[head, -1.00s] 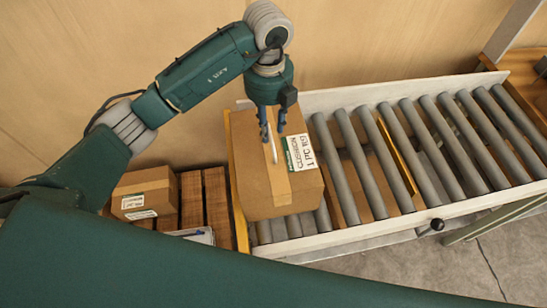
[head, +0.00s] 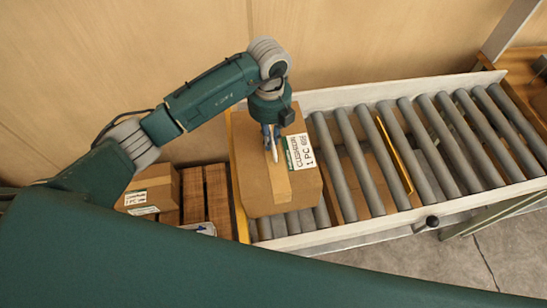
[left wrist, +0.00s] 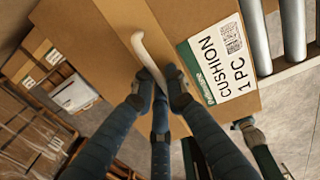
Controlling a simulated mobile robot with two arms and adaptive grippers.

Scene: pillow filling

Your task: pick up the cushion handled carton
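The cushion carton (head: 255,187) is a brown taped box at the left end of the roller conveyor, with a white label reading CUSHION 1 PC. It fills the top of the left wrist view (left wrist: 185,22). A white strap handle (left wrist: 142,50) stands up from its top. My left gripper (head: 271,143) points down over the carton top. Its blue fingers (left wrist: 160,86) are drawn in close around the handle, which passes between the tips. The exact contact is partly hidden by the fingers. The carton rests on the rollers.
The conveyor (head: 400,205) has a pale side rail and bare rollers right of the carton. A smaller labelled box (head: 150,190) sits on wooden slats (head: 216,195) to the left. A plain wooden wall stands behind.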

